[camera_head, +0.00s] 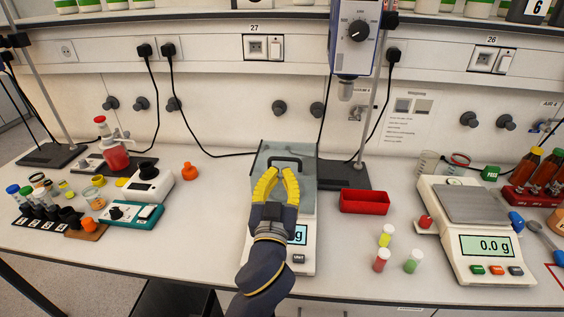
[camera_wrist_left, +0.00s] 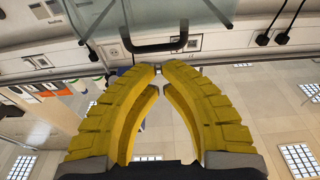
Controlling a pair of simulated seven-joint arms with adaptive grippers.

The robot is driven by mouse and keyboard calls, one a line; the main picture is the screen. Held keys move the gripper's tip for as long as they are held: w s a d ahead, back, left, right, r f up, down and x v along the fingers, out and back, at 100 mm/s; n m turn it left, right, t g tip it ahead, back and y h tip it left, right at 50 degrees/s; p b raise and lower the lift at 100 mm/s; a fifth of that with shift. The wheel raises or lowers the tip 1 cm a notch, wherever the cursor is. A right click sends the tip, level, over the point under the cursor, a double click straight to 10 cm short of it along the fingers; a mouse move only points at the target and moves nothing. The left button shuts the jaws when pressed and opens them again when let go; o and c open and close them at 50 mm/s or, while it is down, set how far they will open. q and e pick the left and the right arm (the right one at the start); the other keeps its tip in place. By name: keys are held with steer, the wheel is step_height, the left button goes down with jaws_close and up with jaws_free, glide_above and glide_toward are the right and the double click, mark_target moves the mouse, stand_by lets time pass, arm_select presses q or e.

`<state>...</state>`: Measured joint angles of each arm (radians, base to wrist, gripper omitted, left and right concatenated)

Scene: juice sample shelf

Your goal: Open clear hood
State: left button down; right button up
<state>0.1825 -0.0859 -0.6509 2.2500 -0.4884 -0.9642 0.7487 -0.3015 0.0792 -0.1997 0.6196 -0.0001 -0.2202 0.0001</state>
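The balance (camera_head: 304,262) stands in the middle of the bench with a clear, greenish hood (camera_head: 300,150) over its weighing area. The hood looks closed. A black bar handle (camera_head: 286,160) is on the hood; it also shows beyond the fingertips in the wrist view (camera_wrist_left: 150,47). My left gripper (camera_head: 279,170) has yellow fingers and is over the hood, with its tips close to the handle. In the wrist view the tips (camera_wrist_left: 159,70) lean together with a narrow gap. Nothing shows between them, and contact with the handle cannot be told. My right gripper is not in view.
A red tray (camera_head: 365,201) and several small capped vials (camera_head: 386,238) are right of the balance. A second balance (camera_head: 484,246) stands farther right. A stand with a mixer (camera_head: 357,40) is behind. Small instruments (camera_head: 148,186) are at left.

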mark_target(282, 176)
arm_select(q)
steer(key=shift+x, duration=2.35)
steer(key=shift+w+r, duration=0.1)
